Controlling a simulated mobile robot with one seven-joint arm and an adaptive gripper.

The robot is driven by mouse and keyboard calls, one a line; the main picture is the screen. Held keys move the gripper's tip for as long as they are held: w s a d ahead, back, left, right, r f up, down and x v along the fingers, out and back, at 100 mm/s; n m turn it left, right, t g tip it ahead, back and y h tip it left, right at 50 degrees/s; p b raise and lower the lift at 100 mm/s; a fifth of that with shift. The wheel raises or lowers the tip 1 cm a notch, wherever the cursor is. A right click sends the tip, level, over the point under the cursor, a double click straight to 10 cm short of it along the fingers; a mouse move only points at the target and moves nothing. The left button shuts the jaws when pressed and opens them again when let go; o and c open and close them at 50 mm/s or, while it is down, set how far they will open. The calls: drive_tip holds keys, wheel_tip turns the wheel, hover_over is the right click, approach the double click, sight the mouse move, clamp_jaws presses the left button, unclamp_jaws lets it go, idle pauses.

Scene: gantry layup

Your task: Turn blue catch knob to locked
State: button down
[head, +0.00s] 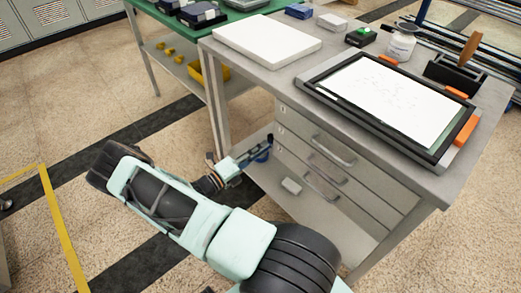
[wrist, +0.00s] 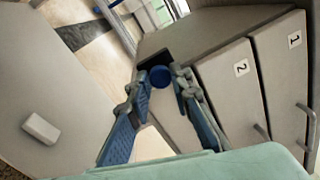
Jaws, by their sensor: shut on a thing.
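The blue catch knob (wrist: 160,77) shows in the wrist view as a round blue piece against a dark recess beside the drawers. My gripper (wrist: 161,82) has its two fingers on either side of the knob and is shut on it. In the head view my gripper (head: 262,150) reaches in under the worktop at the left side of the drawer unit (head: 335,165); the knob cannot be made out there. No mark showing the knob's locked position can be read.
The drawers carry labels 1 (wrist: 295,40) and 2 (wrist: 241,68) and bar handles. A small pale block (head: 291,186) lies on the lower shelf (head: 325,220). The worktop above holds a white slab (head: 267,43) and a framed board (head: 390,100). A green table (head: 165,15) stands behind.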

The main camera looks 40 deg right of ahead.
drive_tip(key=shift+n+t, duration=0.5)
drive_tip(key=shift+n, duration=1.9)
drive_tip(key=shift+f, duration=0.1)
drive_tip(key=c, duration=1.7)
unclamp_jaws()
drive_tip(key=shift+c, duration=0.2)
drive_tip(key=shift+a, duration=0.1)
drive_tip(key=s+a+f, duration=0.1)
drive_tip(key=a, duration=1)
drive_tip(key=shift+a, duration=0.4)
